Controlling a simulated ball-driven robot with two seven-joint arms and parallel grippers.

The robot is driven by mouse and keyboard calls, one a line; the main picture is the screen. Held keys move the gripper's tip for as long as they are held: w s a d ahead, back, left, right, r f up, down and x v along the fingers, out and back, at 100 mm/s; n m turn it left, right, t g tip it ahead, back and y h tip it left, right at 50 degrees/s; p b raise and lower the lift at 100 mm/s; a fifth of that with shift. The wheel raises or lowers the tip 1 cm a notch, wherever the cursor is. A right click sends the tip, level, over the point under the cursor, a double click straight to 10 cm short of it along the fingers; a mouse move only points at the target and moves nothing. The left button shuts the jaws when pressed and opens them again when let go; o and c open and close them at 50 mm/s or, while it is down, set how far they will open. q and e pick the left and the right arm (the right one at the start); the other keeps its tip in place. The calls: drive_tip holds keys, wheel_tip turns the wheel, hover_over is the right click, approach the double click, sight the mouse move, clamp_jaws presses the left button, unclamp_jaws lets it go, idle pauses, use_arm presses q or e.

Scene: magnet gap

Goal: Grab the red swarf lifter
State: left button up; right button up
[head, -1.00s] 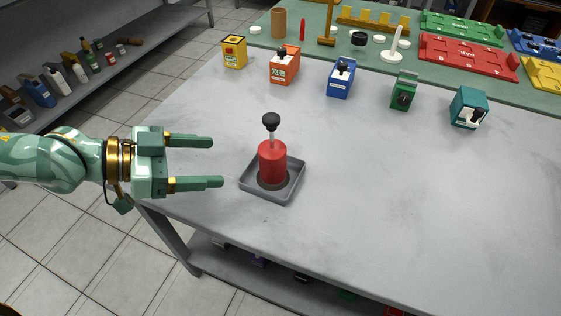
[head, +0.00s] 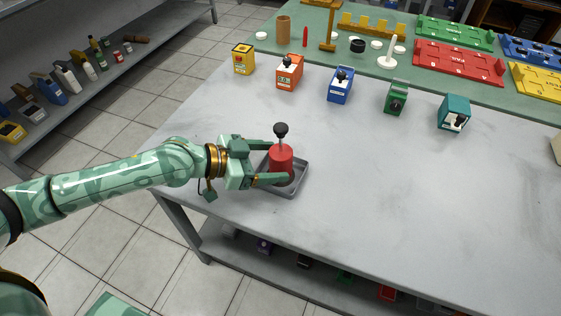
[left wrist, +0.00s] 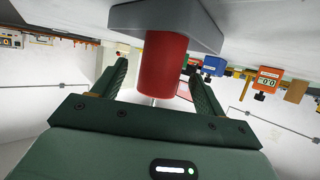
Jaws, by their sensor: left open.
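The red swarf lifter (head: 281,160) is a red cylinder with a thin metal rod and a black knob on top. It stands upright in a shallow grey tray (head: 300,182) near the table's left edge. My left gripper (head: 277,162) is open, with one finger on the far side and one on the near side of the red body. In the left wrist view the lifter (left wrist: 163,65) appears upside down between the two green fingers (left wrist: 160,85), beneath the grey tray (left wrist: 205,22). Whether a finger touches it I cannot tell. My right gripper is not in view.
Behind stand a yellow box (head: 243,60), an orange box (head: 289,72), a blue box (head: 340,86), a green box (head: 396,98) and a teal box (head: 454,113). The grey table (head: 400,190) is clear to the right of the tray. Shelves with bottles stand at the left.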

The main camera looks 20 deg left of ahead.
use_arm(q)
drive_tip(key=x, duration=0.3)
drive_tip(key=shift+w+f, duration=0.1)
drive_tip(key=c, duration=1.3)
drive_tip(key=shift+o, duration=0.2)
